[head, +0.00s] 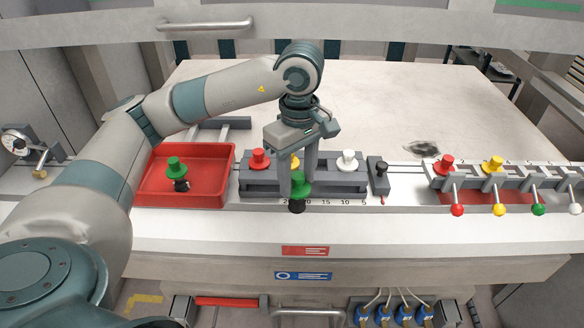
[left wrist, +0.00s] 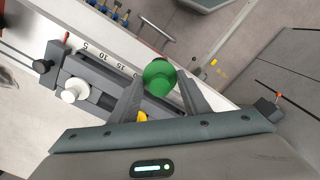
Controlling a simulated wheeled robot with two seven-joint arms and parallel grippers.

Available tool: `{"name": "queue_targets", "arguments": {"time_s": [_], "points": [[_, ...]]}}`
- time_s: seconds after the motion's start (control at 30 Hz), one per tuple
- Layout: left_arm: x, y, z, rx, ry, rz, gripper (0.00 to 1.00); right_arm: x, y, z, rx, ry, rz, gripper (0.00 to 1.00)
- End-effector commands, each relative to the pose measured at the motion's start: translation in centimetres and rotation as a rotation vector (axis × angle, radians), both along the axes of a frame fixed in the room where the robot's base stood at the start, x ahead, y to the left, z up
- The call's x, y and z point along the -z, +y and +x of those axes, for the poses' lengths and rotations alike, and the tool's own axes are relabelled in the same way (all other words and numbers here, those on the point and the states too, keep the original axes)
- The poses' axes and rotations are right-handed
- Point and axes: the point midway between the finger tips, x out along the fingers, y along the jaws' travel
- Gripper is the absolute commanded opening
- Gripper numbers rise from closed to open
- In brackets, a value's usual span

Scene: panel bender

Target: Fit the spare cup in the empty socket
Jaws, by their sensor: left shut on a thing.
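My left gripper (head: 298,186) points down and is shut on a green cup (head: 299,190) with a black lower part. It holds the cup at the front side of the grey socket block (head: 333,186). The cup also shows between the fingers in the left wrist view (left wrist: 158,77). The block carries a red cup (head: 259,158), a yellow cup (head: 293,162) partly behind the fingers, and a white cup (head: 348,159). A gap lies between yellow and white; its socket opening is not clearly visible. My right gripper is not in view.
A red tray (head: 148,198) at the left holds another green cup (head: 176,167). A small dark clamp (head: 380,172) stands right of the block. The pale table behind is mostly clear.

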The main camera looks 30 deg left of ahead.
Motion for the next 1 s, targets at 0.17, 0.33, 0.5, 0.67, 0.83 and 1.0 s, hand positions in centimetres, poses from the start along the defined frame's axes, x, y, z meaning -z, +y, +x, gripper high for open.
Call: {"name": "queue_targets", "arguments": {"time_s": [0.17,0.33,0.5,0.67,0.83,1.0], "points": [[1.5,-1.2,-0.5,0.19,0.001,0.003,0.2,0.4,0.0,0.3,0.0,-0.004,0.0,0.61],[3.6,-2.9,-1.3,0.461,0.004,0.004,0.2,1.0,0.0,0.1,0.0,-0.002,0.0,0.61],[6.2,-5.1,-2.5,0.823,0.007,0.001,0.2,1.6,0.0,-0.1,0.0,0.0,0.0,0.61],[7.9,-6.5,-3.5,1.093,0.007,-0.004,0.2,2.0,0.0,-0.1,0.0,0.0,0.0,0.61],[8.9,-7.3,-4.1,1.252,0.008,-0.007,0.2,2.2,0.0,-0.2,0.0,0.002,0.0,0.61],[9.1,-7.5,-4.3,1.295,0.008,-0.008,0.2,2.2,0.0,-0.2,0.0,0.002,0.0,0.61]]}}
